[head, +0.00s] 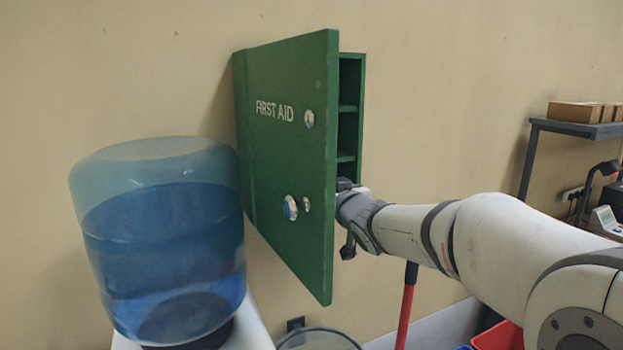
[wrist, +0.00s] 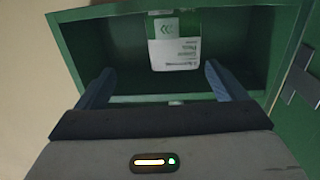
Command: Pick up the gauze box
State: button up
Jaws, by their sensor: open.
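A white and green box with printed text (wrist: 174,50), which looks like the gauze box, stands inside a green compartment in the wrist view. My gripper (wrist: 155,88) is open at the mouth of this compartment. Its two fingers are apart, with the box beyond them and between their lines; I see no contact. In the head view, the green first aid cabinet (head: 350,110) hangs on the wall with its door (head: 288,160) swung open. My wrist reaches behind the door at the lower shelves, and the door hides my fingertips and the box there.
A large blue water bottle (head: 165,240) stands left of the cabinet, close to the door. A shelf (head: 580,128) with cardboard boxes (head: 575,112) is at the right. A red pole (head: 406,305) and a red bin (head: 497,337) are below my arm.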

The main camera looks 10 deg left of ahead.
jog(key=shift+y, duration=0.4)
jog(key=p+x, duration=0.1)
jog(key=x, duration=0.2)
jog(key=a+x, duration=0.1)
jog(key=x, duration=0.1)
jog(key=s+p+x, duration=0.1)
jog(key=x, duration=0.2)
jog(key=shift+w+a+r+p, duration=0.2)
jog(key=shift+w+a+p, duration=0.1)
jog(key=shift+a+p, duration=0.05)
jog(key=shift+c, duration=0.3)
jog(key=c, duration=1)
